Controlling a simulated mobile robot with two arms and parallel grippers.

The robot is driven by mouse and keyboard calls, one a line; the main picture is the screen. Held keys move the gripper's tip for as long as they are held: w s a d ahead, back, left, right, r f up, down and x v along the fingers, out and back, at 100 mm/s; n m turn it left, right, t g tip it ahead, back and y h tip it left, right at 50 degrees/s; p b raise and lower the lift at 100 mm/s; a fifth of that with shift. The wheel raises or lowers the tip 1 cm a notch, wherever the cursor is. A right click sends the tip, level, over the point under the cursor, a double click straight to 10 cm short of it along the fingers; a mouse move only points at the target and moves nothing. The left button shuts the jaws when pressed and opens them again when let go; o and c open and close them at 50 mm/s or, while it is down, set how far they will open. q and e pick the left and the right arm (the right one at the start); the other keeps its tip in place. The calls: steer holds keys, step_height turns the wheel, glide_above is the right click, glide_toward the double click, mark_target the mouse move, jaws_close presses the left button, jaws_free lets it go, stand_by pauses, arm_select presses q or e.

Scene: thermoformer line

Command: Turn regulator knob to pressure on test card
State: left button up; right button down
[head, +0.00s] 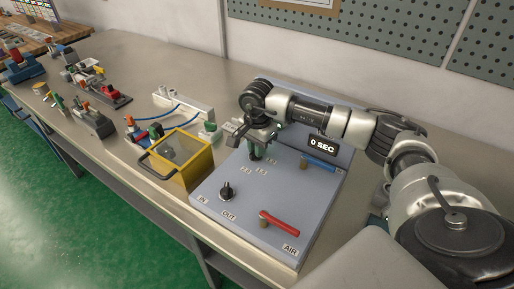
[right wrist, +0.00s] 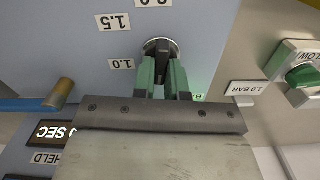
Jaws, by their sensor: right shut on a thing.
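My right gripper (head: 257,152) reaches down over the back part of the blue-grey panel (head: 240,215). In the right wrist view its green fingers (right wrist: 163,78) are shut on the black regulator knob (right wrist: 161,54), which has a silver collar. Labels 1.0 (right wrist: 121,65), 1.5 and 2.0 stand around the knob. The fingers hide part of the knob and dial, so I cannot tell exactly where it points. The test card (right wrist: 247,88) reads 1.0 BAR and stands beside the panel. My left gripper is not in view.
The panel also carries a black IN/OUT knob (head: 226,191), a red AIR lever (head: 280,222), a blue lever (head: 319,163) and a 0 SEC display (head: 322,144). A yellow-framed box (head: 196,163) stands left of it. Several fixtures line the bench farther left.

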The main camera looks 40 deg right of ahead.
steer(key=m+b, duration=0.1)
steer(key=m, duration=0.2)
steer(key=shift+s, duration=0.1)
steer(key=m+b, duration=0.1)
steer(key=m, duration=0.4)
steer(key=shift+s+b, duration=0.15)
steer(key=shift+b, duration=0.2)
steer(key=m, duration=0.4)
steer(key=shift+s+a+b, duration=0.1)
steer(key=shift+b, duration=0.3)
steer(key=shift+s+a+r+m, duration=0.1)
steer(key=shift+m, duration=2)
steer(key=c, duration=1.2)
jaws_free()
steer(key=shift+o, duration=0.2)
step_height(320, 180, up, 11)
steer(key=b, duration=0.1)
steer(key=shift+b, duration=0.3)
